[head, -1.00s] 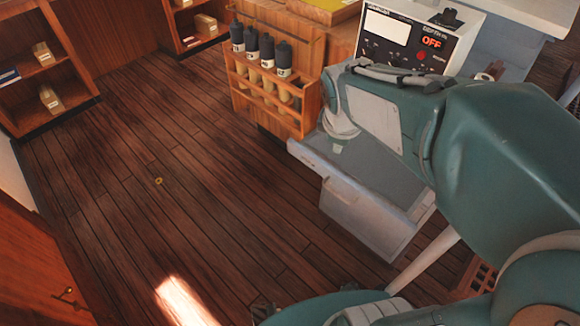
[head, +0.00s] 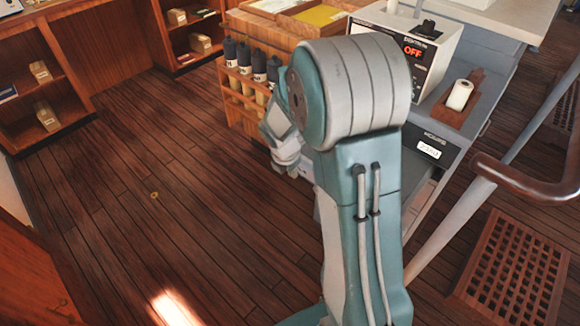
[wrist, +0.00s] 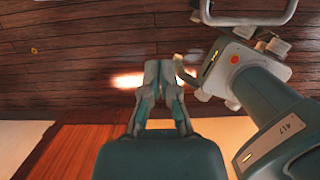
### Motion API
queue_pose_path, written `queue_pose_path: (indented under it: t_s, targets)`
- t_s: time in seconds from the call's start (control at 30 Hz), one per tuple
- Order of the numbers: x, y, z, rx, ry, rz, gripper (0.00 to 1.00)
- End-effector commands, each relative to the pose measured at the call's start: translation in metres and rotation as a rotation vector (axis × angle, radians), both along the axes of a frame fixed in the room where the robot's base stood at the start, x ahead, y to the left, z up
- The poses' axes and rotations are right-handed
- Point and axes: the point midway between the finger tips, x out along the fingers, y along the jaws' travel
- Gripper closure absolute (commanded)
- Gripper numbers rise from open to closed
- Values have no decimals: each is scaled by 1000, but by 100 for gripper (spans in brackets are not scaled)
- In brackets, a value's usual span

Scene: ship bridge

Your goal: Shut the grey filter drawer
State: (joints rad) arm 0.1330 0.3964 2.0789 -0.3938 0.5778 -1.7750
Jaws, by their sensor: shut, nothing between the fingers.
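The grey filter drawer (head: 418,208) is low in the grey cabinet (head: 432,150), in the middle of the head view. My arm covers most of it, and only a pale strip shows at the arm's right side. How far out it stands is hidden. My gripper (wrist: 158,68) is shut and empty in the wrist view, with its fingertips together over the wooden floor. In the head view, the end of my arm hangs to the left of the cabinet. I cannot tell whether it touches the drawer.
A wooden rack with dark bottles (head: 244,58) stands left of the cabinet. A device with a red OFF display (head: 414,50) sits on top. A handrail (head: 530,185) and floor grating (head: 510,265) are at the right. The floor at left is mostly clear.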

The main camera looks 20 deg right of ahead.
Motion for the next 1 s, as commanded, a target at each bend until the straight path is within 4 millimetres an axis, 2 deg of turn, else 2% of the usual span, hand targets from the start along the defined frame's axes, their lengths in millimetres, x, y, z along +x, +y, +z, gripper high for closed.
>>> queue_pose_path:
  t_s: [0.1, 0.3, 0.4, 0.57, 1.0]
  targets:
    - [1, -4, -24, 0, 5, 0, 100]
    - [5, -15, -55, 1, 1, -2, 100]
    - [12, -31, -53, 0, -2, -5, 100]
    - [18, -45, -52, -1, -1, -2, 100]
    - [20, -49, -52, -1, -1, -1, 100]
